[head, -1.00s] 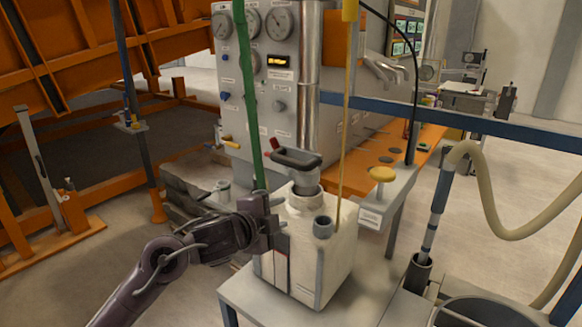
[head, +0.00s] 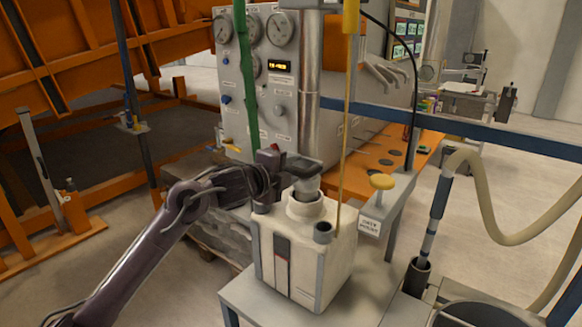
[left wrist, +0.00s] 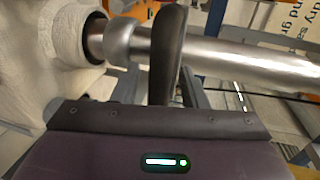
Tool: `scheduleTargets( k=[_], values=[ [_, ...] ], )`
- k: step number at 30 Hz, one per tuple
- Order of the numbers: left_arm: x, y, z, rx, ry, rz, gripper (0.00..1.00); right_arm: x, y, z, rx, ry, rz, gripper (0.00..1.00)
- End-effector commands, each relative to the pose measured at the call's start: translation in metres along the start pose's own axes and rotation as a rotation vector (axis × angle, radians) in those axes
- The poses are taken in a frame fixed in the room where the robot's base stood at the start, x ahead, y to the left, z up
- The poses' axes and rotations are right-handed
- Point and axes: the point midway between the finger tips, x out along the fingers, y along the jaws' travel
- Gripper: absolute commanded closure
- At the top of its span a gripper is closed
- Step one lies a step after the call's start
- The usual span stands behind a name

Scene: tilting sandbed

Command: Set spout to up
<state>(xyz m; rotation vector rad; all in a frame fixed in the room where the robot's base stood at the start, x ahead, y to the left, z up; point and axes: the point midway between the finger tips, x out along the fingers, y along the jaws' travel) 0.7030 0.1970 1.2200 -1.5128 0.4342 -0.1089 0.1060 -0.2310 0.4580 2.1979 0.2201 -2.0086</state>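In the left wrist view, a dark upright piece (left wrist: 168,55) crosses in front of a shiny metal tube, whose collared end meets a dark ring in the white container (left wrist: 35,45). My right gripper is not in view.
The container stands on a grey stand (head: 240,293). A yellow rod (head: 346,130) and yellow knob (head: 382,181) are to the right, with a beige hose (head: 487,200) farther right.

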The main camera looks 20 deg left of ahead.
Motion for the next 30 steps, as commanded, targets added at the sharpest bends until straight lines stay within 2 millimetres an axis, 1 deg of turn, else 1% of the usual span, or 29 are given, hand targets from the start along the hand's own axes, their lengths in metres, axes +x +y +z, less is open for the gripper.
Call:
scheduleTargets(
  k=[7, 16, 23, 26, 29, 30],
  values=[
    [0.001, 0.0, 0.0, 0.0, 0.0, 0.0, 0.61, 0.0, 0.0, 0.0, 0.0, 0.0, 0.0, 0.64],
    [0.001, 0.001, 0.0, 0.0, -0.001, 0.0, 1.0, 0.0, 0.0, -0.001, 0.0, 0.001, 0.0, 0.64],
    [0.001, -0.001, 0.0, 0.0, -0.001, 0.0, 1.0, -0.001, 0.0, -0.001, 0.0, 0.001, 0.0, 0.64],
    [-0.002, -0.013, 0.0, 0.0, -0.001, -0.003, 1.0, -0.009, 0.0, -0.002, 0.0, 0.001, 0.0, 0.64],
    [-0.007, -0.038, 0.001, 0.0, -0.002, -0.007, 1.0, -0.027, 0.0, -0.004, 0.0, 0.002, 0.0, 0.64],
    [-0.01, -0.051, 0.001, 0.0, -0.002, -0.009, 1.0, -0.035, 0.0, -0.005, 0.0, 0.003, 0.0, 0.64]
  ],
)
